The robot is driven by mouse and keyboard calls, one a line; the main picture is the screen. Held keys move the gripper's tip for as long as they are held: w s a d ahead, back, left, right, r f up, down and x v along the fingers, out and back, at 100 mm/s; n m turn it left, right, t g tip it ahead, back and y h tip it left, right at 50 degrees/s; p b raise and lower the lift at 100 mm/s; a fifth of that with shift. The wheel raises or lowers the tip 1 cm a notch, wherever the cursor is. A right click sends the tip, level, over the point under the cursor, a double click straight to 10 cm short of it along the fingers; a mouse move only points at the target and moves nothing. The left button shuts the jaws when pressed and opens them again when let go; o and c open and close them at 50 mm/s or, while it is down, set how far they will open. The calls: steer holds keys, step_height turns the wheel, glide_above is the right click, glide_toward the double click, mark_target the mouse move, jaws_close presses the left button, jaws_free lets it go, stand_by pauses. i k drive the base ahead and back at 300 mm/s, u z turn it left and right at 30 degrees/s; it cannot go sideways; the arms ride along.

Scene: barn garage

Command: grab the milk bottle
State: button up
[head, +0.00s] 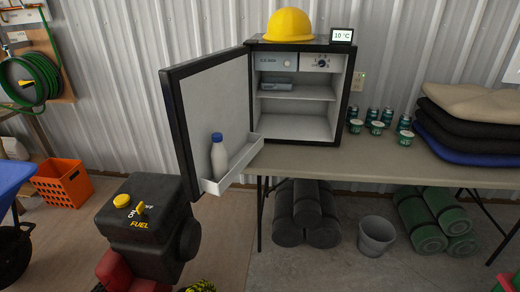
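The milk bottle (219,158) is white with a blue cap. It stands upright in the white door shelf (236,166) on the inside of the open fridge door (210,112). Its lower end is hidden behind the shelf's front wall. The small black fridge (294,93) stands on the table, with its door swung out to the left. My gripper is not in the head view.
The table (375,170) also holds several green cans (375,127) and stacked cushions (470,120). A yellow hard hat (288,25) sits on the fridge. A dark fuel engine (145,218) stands below left of the door. A bucket (376,236) and rolled mats (303,212) lie under the table.

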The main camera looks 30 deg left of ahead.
mark_target(219, 154)
steer(key=u, duration=0.25)
steer(key=i, duration=1.05)
steer(key=u, duration=0.6)
